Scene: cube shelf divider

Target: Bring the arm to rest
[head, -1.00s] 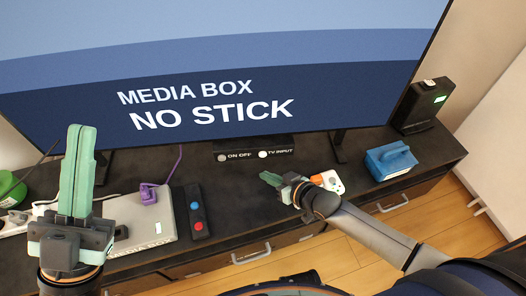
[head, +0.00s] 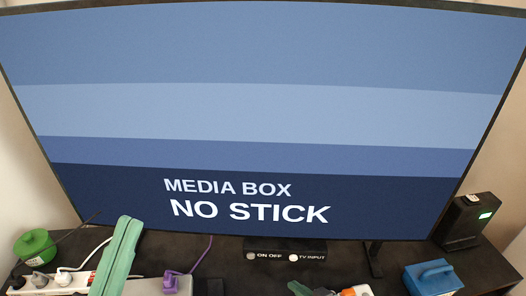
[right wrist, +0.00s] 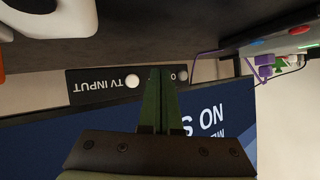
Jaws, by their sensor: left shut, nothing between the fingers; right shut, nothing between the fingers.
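My left gripper (head: 117,257) shows at the lower left of the head view, its green fingers shut and empty, pointing up in front of the power strip and the grey box. My right gripper (head: 299,288) shows only as a green fingertip at the bottom edge of the head view. In the right wrist view its dark green fingers (right wrist: 158,85) are shut with nothing between them. They point toward the black button panel (right wrist: 100,84) below the TV, overlapping it in the picture; I cannot tell whether they touch it.
The TV (head: 270,110) reads "MEDIA BOX NO STICK". A power strip (head: 55,283) with plugs and a green round object (head: 34,244) are at left. A purple plug (head: 177,283) is near the middle. A blue case (head: 433,277) and a black device (head: 466,222) are at right.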

